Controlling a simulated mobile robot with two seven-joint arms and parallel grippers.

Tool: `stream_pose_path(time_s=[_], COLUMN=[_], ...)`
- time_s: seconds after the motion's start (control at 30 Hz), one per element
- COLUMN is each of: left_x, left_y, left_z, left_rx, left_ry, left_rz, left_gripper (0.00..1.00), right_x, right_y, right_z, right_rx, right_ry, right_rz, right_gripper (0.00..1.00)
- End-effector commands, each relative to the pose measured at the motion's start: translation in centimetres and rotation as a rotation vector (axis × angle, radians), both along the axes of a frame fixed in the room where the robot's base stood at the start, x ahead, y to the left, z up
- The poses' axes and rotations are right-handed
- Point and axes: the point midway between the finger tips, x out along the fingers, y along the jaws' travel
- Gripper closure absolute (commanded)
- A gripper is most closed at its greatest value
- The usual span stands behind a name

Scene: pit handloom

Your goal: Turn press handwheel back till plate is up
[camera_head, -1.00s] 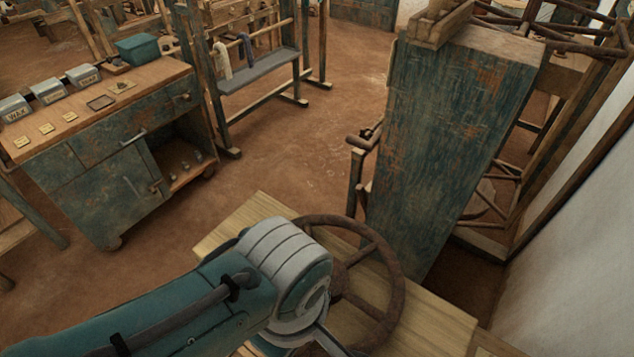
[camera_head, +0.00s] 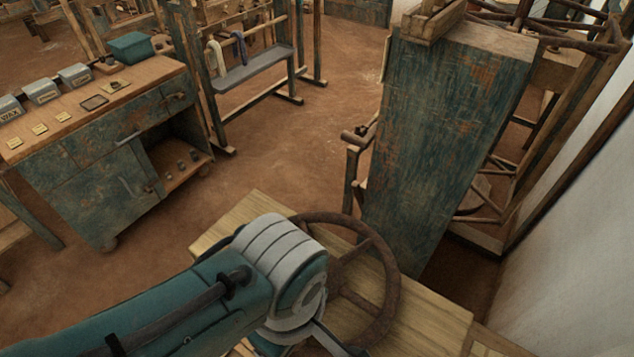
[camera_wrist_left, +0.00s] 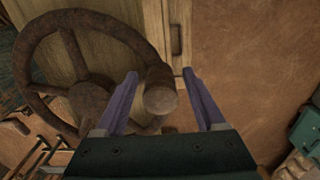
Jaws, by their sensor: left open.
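The press handwheel (camera_head: 393,285) is a rusty brown spoked wheel above a pale wooden top in the head view, partly covered by my left arm. It also shows in the left wrist view (camera_wrist_left: 32,66), with a round handle knob (camera_wrist_left: 160,96) standing out from its rim. My left gripper (camera_wrist_left: 160,74) is open, with its two purple fingers on either side of the knob. A gap shows on the right side of the knob; whether the left finger touches it I cannot tell. The left fingers are hidden in the head view. I cannot make out the press plate. My right gripper is not in view.
A worn teal wooden panel (camera_head: 450,130) stands just beyond the wheel. A teal cabinet (camera_head: 95,190) with tins and cards is at the left, and a rack with a grey shelf (camera_head: 255,68) stands behind. The brown floor between them is clear.

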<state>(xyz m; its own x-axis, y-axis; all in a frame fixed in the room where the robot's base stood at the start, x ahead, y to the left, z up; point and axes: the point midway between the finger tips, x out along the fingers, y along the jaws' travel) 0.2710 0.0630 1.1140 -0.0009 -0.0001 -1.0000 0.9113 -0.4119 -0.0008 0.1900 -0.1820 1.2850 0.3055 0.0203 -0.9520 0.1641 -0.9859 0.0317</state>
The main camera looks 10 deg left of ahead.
Motion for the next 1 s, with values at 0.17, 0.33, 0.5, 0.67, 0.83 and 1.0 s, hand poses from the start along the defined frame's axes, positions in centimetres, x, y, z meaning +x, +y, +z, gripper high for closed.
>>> stream_pose_path(time_s=[0.17,0.33,0.5,0.67,0.83,1.0], left_x=[0.1,0.0,0.0,0.0,0.0,0.0], left_y=[0.0,0.0,0.0,0.0,0.0,0.0], left_z=[2.4,5.5,8.0,9.4,9.8,9.8], left_rx=[-0.003,-0.003,-0.002,-0.001,0.000,0.000], left_ry=[-0.003,-0.003,-0.001,0.000,0.001,0.001], left_rz=[0.001,0.002,0.001,0.001,0.000,0.000], left_gripper=[0.28,0.28,0.28,0.28,0.28,0.28], right_x=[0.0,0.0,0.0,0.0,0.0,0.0], right_y=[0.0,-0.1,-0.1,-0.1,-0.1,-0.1], right_z=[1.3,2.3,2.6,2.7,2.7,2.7], right_rx=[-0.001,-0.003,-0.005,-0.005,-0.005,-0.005], right_ry=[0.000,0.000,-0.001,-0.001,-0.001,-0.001], right_rz=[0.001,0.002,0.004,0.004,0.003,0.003], right_gripper=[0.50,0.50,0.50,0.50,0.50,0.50])
